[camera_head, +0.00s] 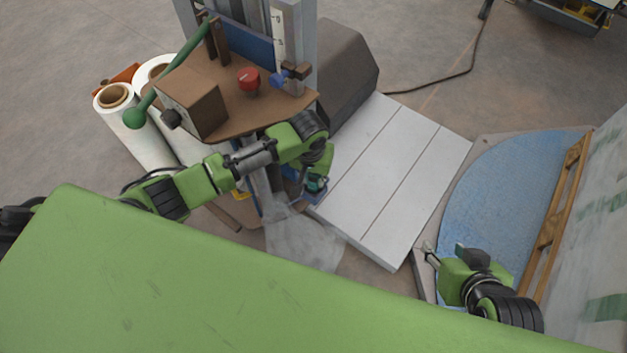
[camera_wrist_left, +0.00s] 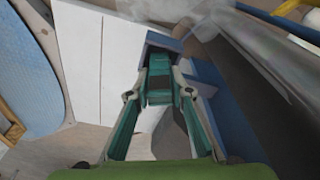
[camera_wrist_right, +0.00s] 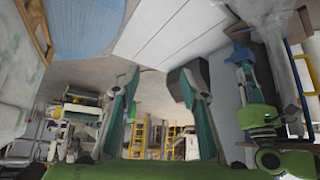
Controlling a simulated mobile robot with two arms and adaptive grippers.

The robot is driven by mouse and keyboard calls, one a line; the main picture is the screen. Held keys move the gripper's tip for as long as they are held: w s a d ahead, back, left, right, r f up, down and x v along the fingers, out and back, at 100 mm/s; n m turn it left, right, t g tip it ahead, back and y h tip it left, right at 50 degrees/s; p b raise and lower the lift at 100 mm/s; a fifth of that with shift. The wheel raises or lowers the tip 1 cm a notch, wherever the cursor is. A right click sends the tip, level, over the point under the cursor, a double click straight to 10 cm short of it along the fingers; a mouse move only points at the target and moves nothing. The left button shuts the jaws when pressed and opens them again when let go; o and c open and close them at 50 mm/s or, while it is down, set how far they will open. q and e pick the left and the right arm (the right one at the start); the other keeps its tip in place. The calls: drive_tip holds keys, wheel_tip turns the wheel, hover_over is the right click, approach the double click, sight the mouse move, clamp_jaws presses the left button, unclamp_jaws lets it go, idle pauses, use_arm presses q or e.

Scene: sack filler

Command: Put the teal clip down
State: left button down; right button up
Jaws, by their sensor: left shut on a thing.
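My left gripper (camera_wrist_left: 159,94) is shut on the teal clip (camera_wrist_left: 160,80), which sits between its fingertips in the left wrist view. A blue bracket (camera_wrist_left: 163,40) is right behind the clip; I cannot tell whether they touch. In the head view my left gripper (camera_head: 316,186) is beside the filler's lower front, and the clip is mostly hidden there. My right gripper (camera_wrist_right: 160,80) is open and empty in the right wrist view. In the head view it is at the lower right (camera_head: 430,254), near the blue round platform (camera_head: 495,190).
The filler's brown panel (camera_head: 240,110) carries a red knob (camera_head: 248,79) and a green lever (camera_head: 165,85). A clear plastic sack (camera_head: 300,240) hangs below my left gripper. A pale slatted surface (camera_head: 395,175) lies right of it, bare. White rolls (camera_head: 135,125) stand at the left.

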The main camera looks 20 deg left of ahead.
use_arm(q)
drive_tip(key=shift+f, duration=0.6)
use_arm(e)
drive_tip(key=shift+w+a+r+t, duration=0.25)
drive_tip(key=shift+w+r, duration=0.1)
drive_tip(key=shift+w, duration=0.2)
drive_tip(key=shift+w+a+r+t, duration=0.1)
drive_tip(key=shift+w+r+t, duration=0.2)
drive_tip(key=shift+w, duration=0.25)
use_arm(q)
drive_tip(key=shift+f, duration=0.1)
drive_tip(key=c, duration=1.8)
unclamp_jaws()
